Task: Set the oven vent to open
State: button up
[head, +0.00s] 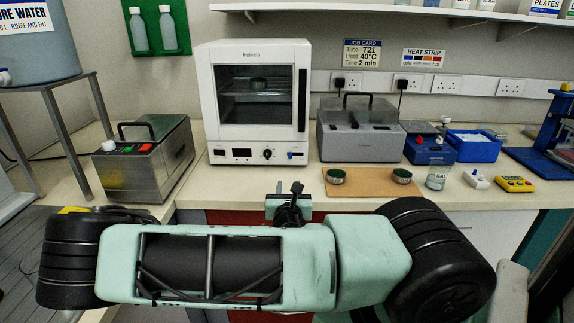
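The white oven (202,100) stands at the back of the bench, left of centre, with its glass door shut. Its lower front panel has a small dark display, a black round knob (267,153) and a small blue piece (293,155) at the right end. The blue piece may be the vent control; its setting is too small to read. My gripper (292,190) is at the bench's front edge, below and in front of the oven panel, apart from it. My mint-green arm spans the foreground and hides part of the gripper. Its fingers are too unclear to judge.
A steel bath (150,170) stands left of the oven. A grey lidded unit (358,142) stands to its right. Bench in front of the oven is clear.

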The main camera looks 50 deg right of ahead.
aim_at(290, 158)
jog(key=b+x, duration=0.1)
jog(key=b, duration=0.1)
jog(key=b+x, duration=0.1)
jog(key=x, duration=0.1)
jog(key=b+x, duration=0.1)
jog(key=b, duration=0.1)
jog(key=shift+w+d+f+b, duration=0.15)
jog(key=shift+d+f+b, duration=0.15)
jog(key=shift+f, duration=0.1)
jog(key=shift+w+d+b, duration=0.3)
jog(key=shift+w+b, duration=0.15)
jog(key=shift+b, duration=0.7)
jog(key=b+x, duration=0.1)
jog(key=b, duration=0.2)
jog(key=shift+d, duration=0.3)
jog(key=x, duration=0.7)
jog(key=shift+w+d+r, duration=0.1)
jog(key=shift+d+r, duration=0.05)
jog(key=shift+r, duration=0.25)
jog(key=shift+x, duration=0.75)
jog(key=shift+c, duration=0.3)
